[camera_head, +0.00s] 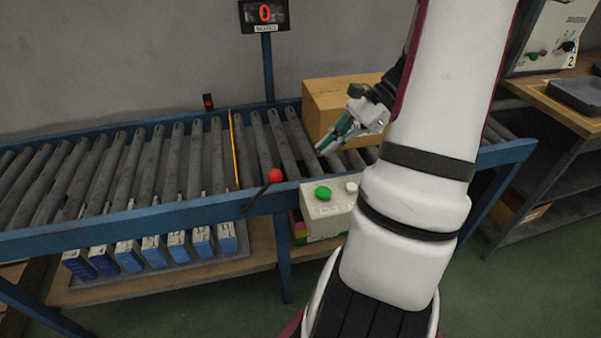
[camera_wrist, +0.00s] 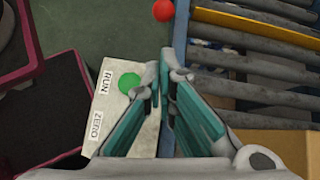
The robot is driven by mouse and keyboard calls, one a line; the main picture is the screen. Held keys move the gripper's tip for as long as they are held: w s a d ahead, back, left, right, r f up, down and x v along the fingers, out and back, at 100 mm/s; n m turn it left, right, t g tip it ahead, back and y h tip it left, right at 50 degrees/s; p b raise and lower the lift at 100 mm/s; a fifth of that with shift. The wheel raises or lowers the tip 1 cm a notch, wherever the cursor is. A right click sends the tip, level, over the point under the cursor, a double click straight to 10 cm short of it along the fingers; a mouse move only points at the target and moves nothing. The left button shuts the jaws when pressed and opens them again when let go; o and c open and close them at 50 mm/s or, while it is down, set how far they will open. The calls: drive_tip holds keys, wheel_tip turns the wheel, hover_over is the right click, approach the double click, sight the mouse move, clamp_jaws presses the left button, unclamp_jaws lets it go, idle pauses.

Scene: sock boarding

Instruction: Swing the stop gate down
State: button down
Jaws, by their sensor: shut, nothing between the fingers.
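A thin yellow bar (camera_head: 233,150), which looks like the stop gate, stands across the rollers of the conveyor. A dark lever with a red ball knob (camera_head: 275,176) rises from the conveyor's front rail close to it. The red knob also shows at the top of the wrist view (camera_wrist: 162,10). My gripper (camera_head: 327,145) is shut and empty, right of the red knob and above the rail. In the wrist view its fingertips (camera_wrist: 163,74) are below the knob in the picture and apart from it.
A control box (camera_head: 327,218) with a green button (camera_head: 323,193) and a white button sits at the front rail, beneath my gripper in the wrist view. A cardboard box (camera_head: 340,98) stands on the rollers behind my gripper. A counter (camera_head: 265,14) reads 0.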

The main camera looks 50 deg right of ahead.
drive_tip(key=b+x, duration=0.2)
drive_tip(key=x, duration=0.8)
drive_tip(key=shift+w+a+r+h+p, duration=0.15)
drive_tip(key=shift+a+r+h+p, duration=0.15)
drive_tip(key=shift+r, duration=0.15)
